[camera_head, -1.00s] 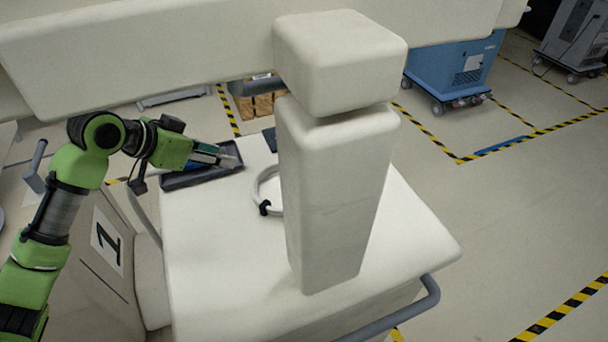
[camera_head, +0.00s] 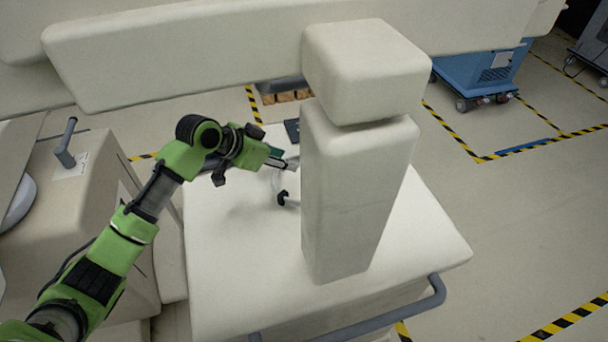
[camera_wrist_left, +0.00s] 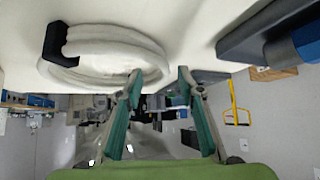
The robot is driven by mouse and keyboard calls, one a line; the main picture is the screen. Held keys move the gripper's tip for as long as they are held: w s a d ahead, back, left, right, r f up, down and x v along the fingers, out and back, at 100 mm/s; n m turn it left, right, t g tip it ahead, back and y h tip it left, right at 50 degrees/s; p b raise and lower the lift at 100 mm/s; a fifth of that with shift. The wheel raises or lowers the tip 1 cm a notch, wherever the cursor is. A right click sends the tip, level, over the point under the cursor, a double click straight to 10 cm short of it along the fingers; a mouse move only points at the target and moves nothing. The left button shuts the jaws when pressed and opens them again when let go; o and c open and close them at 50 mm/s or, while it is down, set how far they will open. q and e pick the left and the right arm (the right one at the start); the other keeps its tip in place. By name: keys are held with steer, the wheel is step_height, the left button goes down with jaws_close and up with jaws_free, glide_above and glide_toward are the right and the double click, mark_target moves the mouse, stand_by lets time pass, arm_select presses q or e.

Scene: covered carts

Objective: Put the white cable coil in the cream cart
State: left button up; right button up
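The white cable coil with its black clip (camera_head: 283,198) lies on the white cart top (camera_head: 235,270), partly hidden behind the pillar and my gripper. In the left wrist view the coil (camera_wrist_left: 105,45) shows as a ring close by. My left gripper (camera_head: 288,163) is beside the coil; its fingers (camera_wrist_left: 160,77) are apart with nothing clearly held between them. The left fingertip overlaps the coil's near edge in that view; contact cannot be told. A beige cart (camera_head: 85,180) with an upright handle stands at the left. Whether it is the cream cart cannot be told. My right gripper is not in view.
A thick white pillar (camera_head: 350,200) rises from the cart top, close to my left gripper. A long white beam (camera_head: 190,50) crosses behind. A dark tray (camera_wrist_left: 262,32) shows in the wrist view. A blue cart (camera_head: 480,75) stands far back; the floor at right is open.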

arm_select(q)
steer(key=shift+x, duration=0.95)
steer(key=shift+r, duration=0.1)
jaws_close()
